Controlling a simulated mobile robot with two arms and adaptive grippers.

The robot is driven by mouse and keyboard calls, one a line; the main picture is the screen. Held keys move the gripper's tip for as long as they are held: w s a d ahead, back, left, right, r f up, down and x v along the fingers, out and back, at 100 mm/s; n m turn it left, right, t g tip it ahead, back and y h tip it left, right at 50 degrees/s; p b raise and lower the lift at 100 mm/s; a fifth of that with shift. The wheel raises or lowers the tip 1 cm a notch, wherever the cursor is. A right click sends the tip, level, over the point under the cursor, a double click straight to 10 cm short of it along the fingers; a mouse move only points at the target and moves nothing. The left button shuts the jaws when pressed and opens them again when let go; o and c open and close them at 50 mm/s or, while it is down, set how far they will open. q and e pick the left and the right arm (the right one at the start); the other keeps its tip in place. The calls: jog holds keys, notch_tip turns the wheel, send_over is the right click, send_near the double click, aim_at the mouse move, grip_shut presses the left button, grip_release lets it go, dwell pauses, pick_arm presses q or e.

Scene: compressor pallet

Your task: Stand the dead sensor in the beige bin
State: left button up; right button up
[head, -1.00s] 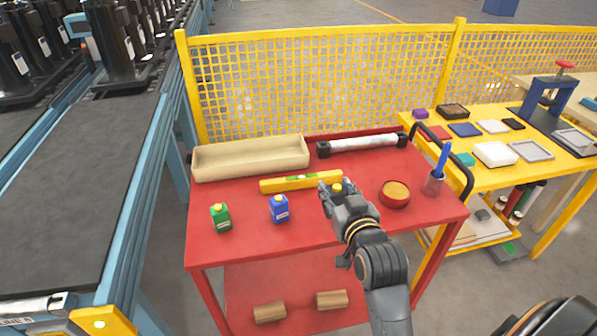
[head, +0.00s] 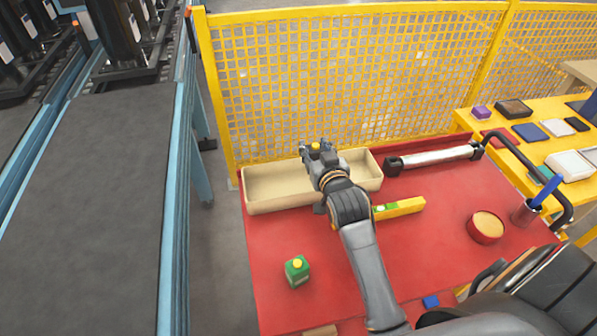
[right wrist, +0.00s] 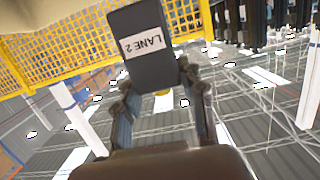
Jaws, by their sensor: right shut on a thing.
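My right gripper (head: 316,148) is shut on a dark sensor (right wrist: 150,50) with a white label reading LANE 2. Its yellow tip shows above the gripper in the head view. The gripper and sensor appear over the beige bin (head: 280,202), toward its back edge; their height above it is unclear. The bin is a long, shallow, open tray at the back left of the red cart. Its visible inside looks empty, and my wrist covers part of it. A green sensor-like block (head: 297,271) with a yellow top stands on the cart. My left gripper is not in view.
A yellow level (head: 402,208) lies before the bin, partly behind my arm. A grey-white cylinder (head: 435,158), a round bowl (head: 486,227) and a pen cup (head: 525,213) are on the right. Yellow mesh fence (head: 350,80) stands behind the cart; a conveyor (head: 95,200) runs at left.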

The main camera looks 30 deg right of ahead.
jog(key=f, duration=0.4)
jog(key=shift+s+d+f, duration=0.1)
jog(key=shift+s+f, duration=0.15)
jog(key=shift+s, duration=0.15)
jog(key=shift+f, duration=0.35)
notch_tip(320, 180, down, 3)
jog(key=shift+w+f, duration=0.15)
jog(key=shift+f, duration=0.35)
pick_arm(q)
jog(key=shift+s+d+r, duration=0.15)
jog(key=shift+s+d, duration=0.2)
pick_arm(e)
jog(key=shift+f, duration=0.15)
jog(key=o, duration=1.2)
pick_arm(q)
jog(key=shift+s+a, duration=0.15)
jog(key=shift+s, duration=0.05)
pick_arm(e)
jog(key=shift+o, duration=0.3)
